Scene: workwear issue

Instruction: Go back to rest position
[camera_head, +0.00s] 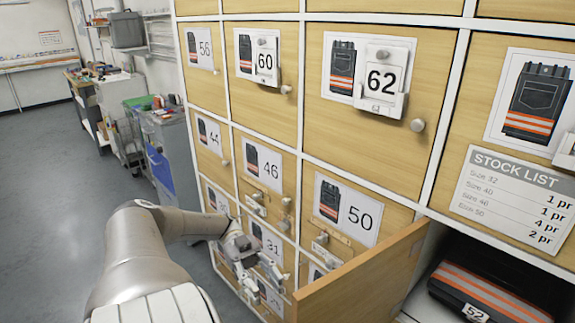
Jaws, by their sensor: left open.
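My left arm (150,262) reaches in from the lower left. My left gripper (268,270) is open in front of the lower locker doors, close to the door numbered 31 (268,238). I see nothing held between its fingers, though they are small in the picture. I cannot tell whether it touches the door. My right gripper is not in view.
A wooden door (362,278) stands open at the lower right, beside my left gripper. Its compartment holds folded dark trousers (492,290) labelled 52. A stock list (515,192) hangs above. Open grey floor (60,200) lies left, with cluttered carts (165,130) behind.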

